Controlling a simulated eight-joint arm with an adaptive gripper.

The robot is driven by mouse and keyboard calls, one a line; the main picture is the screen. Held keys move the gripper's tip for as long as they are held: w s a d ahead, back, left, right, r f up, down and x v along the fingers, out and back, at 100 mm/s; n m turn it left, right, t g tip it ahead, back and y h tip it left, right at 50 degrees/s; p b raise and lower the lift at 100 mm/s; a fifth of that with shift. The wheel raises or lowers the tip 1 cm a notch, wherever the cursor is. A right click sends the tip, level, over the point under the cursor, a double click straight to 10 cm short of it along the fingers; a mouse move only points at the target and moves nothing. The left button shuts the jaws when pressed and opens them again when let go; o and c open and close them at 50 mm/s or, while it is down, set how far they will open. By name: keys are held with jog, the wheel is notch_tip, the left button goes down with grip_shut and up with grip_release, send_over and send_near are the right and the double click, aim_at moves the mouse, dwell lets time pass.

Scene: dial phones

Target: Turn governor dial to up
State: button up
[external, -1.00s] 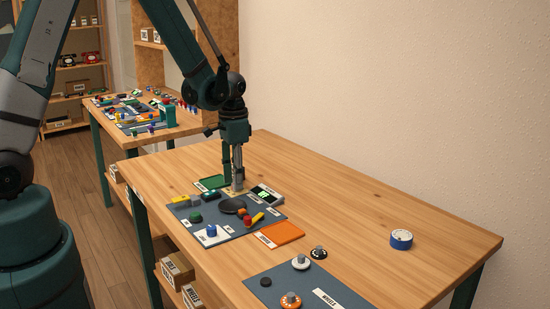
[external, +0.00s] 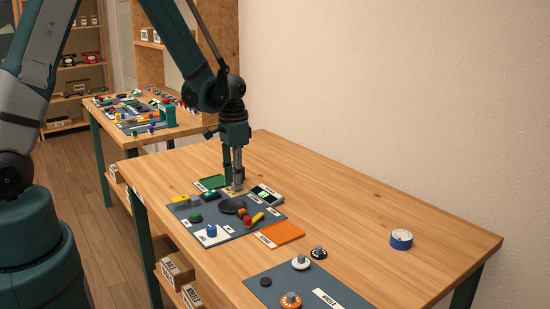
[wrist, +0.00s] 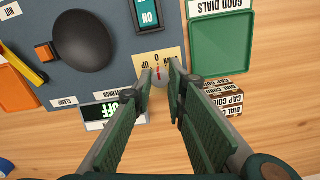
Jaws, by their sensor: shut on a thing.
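The governor dial (wrist: 159,78) shows in the wrist view as a small pale knob with a red mark on a yellow plate (wrist: 172,56) marked "0" and "UP". My gripper (wrist: 161,74) is shut on this knob, with one finger on each side. The fingers hide part of the knob, so its exact pointing is hard to read. In the external view my gripper (external: 233,188) reaches straight down to the far end of the blue-grey mat (external: 272,216). A display (wrist: 112,112) reading "OFF" in green lies beside the dial, near a "GOVERNOR" label (wrist: 107,93).
A teal ON switch (wrist: 146,14), a large dark knob (wrist: 84,40) and a green "GOOD DIALS" tray (wrist: 219,45) surround the dial. Stacked labelled boxes (wrist: 225,95) show below the tray. An orange tray (external: 280,233) lies nearer.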

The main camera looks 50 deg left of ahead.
jog(key=shift+n, duration=0.3)
jog(key=n+b, duration=0.2)
jog(key=n, duration=0.2)
jog(key=shift+f, duration=0.1)
jog(key=shift+n+b, duration=0.65)
jog(key=shift+n, duration=1.35)
jog(key=o, duration=0.9)
jog(key=shift+r, duration=0.3)
jog(key=shift+r, duration=5.8)
